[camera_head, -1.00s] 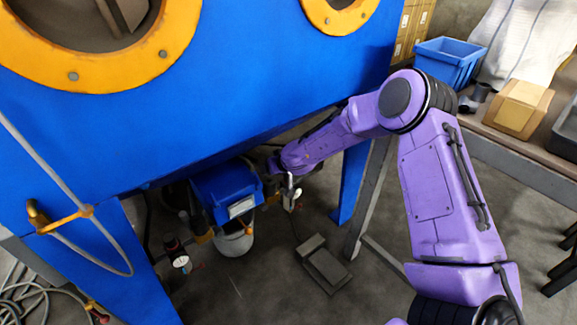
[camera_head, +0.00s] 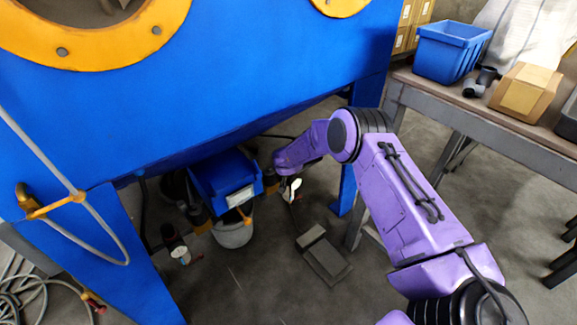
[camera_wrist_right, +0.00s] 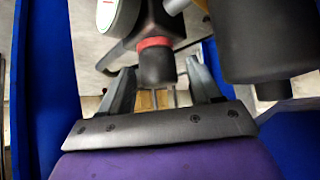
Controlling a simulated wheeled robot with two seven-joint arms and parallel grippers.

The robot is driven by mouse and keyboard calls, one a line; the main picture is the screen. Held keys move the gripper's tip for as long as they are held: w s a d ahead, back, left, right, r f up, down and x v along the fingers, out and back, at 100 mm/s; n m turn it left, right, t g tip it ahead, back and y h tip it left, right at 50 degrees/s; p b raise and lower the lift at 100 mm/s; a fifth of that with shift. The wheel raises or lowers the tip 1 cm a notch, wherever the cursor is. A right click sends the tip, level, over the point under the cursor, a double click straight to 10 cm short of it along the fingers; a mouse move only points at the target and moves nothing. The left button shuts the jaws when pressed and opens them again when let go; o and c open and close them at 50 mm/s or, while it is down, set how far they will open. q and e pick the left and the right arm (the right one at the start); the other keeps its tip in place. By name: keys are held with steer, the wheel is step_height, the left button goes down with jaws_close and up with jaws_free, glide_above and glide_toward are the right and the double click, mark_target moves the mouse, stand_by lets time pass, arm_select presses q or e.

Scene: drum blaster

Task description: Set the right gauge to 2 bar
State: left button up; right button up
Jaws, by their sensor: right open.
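The right gauge, a white round dial (camera_head: 293,185), shows in the head view beside the end of my right arm; its reading is too small to tell. In the right wrist view part of the gauge (camera_wrist_right: 117,14) shows edge-on at the top, its face mostly cut off. A black regulator knob (camera_wrist_right: 156,66) with a red ring above it is beside the gauge. My right gripper (camera_wrist_right: 160,80) is open, with one finger on each side of the knob; contact cannot be told. The left gauge (camera_head: 181,253) is lower left. My left gripper is not in view.
The blue cabinet (camera_head: 230,75) overhangs the gauges, with a blue leg at right. A blue box (camera_head: 225,172) and grey bucket (camera_head: 232,234) stand between the gauges. A dark cylinder (camera_wrist_right: 265,40) is close to the right finger. A foot pedal (camera_head: 325,260) lies on the floor.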

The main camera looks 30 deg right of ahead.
steer(key=c, duration=1)
steer(key=shift+s+r+n+y+p, duration=0.1)
steer(key=shift+r+n+y+p, duration=0.15)
steer(key=shift+n+y+p, duration=0.25)
steer(key=shift+f+n+t, duration=0.15)
steer(key=shift+n+t, duration=0.15)
steer(key=shift+n, duration=0.1)
steer(key=shift+n+t+y, duration=0.3)
steer(key=shift+n+y, duration=0.4)
steer(key=shift+n, duration=0.1)
steer(key=o, duration=1)
